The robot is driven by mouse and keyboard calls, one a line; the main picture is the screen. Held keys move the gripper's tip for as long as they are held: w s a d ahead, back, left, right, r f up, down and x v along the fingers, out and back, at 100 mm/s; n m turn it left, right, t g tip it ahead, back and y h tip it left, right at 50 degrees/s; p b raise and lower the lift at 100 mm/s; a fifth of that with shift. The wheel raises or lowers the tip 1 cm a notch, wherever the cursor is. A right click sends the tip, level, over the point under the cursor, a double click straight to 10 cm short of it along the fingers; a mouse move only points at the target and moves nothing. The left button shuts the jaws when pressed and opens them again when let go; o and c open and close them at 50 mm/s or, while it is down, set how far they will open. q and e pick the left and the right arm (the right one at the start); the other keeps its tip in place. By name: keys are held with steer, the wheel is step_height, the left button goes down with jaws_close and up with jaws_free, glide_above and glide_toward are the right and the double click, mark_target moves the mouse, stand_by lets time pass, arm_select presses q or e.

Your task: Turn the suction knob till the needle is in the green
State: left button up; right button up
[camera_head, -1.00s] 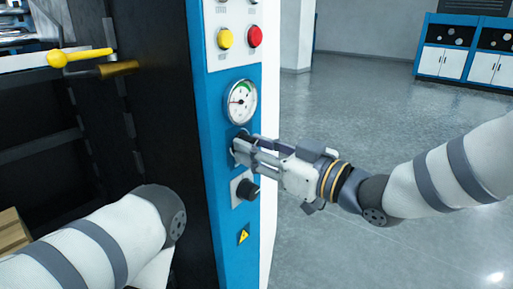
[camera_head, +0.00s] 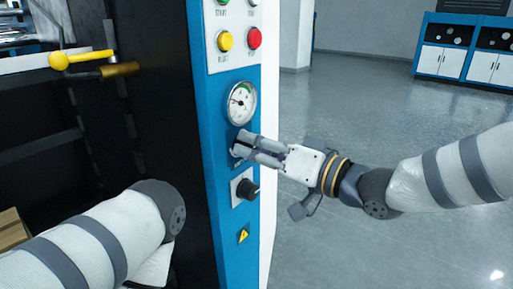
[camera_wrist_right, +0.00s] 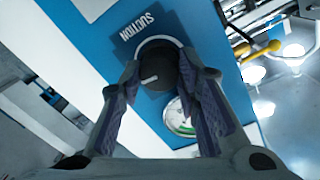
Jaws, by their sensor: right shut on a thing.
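The black suction knob (camera_wrist_right: 158,66) shows in the right wrist view beside a label reading SUCTION, with a white pointer mark on its face. My right gripper (camera_head: 240,147) is at the blue panel, its two fingers shut on the knob's sides. The fingers mostly hide the knob in the head view. The round white gauge (camera_head: 241,103) sits just above, with a green arc near its top. Its needle appears to point up and left, outside the green, but it is small. The gauge is partly seen in the wrist view (camera_wrist_right: 180,118). My left gripper is out of view.
A second black knob (camera_head: 246,189) sits below my right gripper. A yellow button (camera_head: 225,40) and a red button (camera_head: 255,38) are above the gauge. A yellow-handled lever (camera_head: 80,57) is on the machine at left. Open floor lies right of the panel.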

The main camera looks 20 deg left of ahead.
steer(key=m+b, duration=0.1)
steer(key=m, duration=0.4)
steer(key=shift+f+g, duration=0.15)
steer(key=shift+g, duration=0.15)
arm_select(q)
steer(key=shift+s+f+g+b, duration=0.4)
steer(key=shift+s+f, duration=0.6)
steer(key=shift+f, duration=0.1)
arm_select(e)
steer(key=m, duration=0.4)
steer(key=shift+m, duration=0.4)
steer(key=o, duration=1.2)
steer(key=v, duration=1.2)
steer(key=shift+w+d, duration=0.1)
steer(key=shift+w, duration=0.05)
